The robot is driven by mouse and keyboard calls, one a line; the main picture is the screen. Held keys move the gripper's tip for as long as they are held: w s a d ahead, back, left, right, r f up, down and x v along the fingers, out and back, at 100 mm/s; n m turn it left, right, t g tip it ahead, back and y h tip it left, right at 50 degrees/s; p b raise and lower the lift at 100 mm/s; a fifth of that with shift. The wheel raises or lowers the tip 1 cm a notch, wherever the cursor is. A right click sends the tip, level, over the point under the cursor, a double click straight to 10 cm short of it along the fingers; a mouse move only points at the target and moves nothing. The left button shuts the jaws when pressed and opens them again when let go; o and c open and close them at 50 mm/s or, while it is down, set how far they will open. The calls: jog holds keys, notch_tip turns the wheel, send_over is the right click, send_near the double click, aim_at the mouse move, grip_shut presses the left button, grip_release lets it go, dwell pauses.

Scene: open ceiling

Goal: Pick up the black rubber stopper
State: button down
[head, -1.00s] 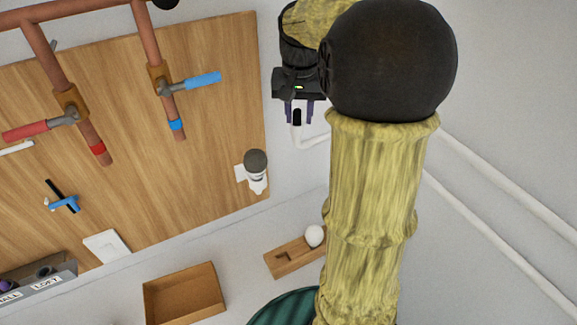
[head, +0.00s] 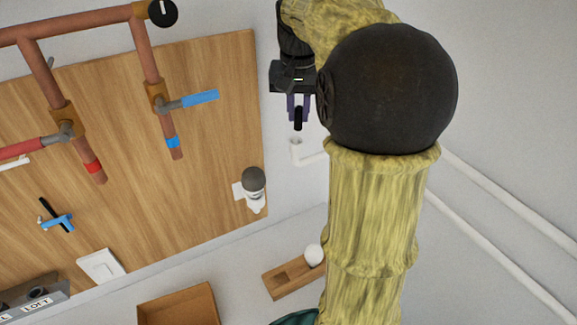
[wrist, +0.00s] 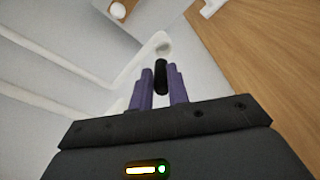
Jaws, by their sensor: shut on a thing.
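The black rubber stopper (head: 298,118) is a small dark cylinder held between the purple fingers of my gripper (head: 298,108). In the wrist view the stopper (wrist: 161,77) stands out past the fingertips of my gripper (wrist: 160,88), which is shut on it. The open end of a white pipe (head: 296,143) lies just below the stopper in the head view, with a small gap between them. The pipe mouth also shows in the wrist view (wrist: 163,48), just beyond the stopper.
A wooden board (head: 215,130) with copper pipes (head: 147,50) and a blue-handled valve (head: 198,100) is on the left. A grey-topped white fitting (head: 254,182) sits at its edge. White pipes (head: 500,190) run along the wall at right. An open wooden box (head: 180,306) lies below.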

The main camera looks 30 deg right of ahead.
aim_at(297, 108)
notch_tip(297, 108, up, 5)
jog(key=shift+w+a+f, duration=0.1)
jog(key=shift+w+f, duration=0.05)
jog(key=shift+r, duration=0.2)
dwell(0.6)
dwell(0.3)
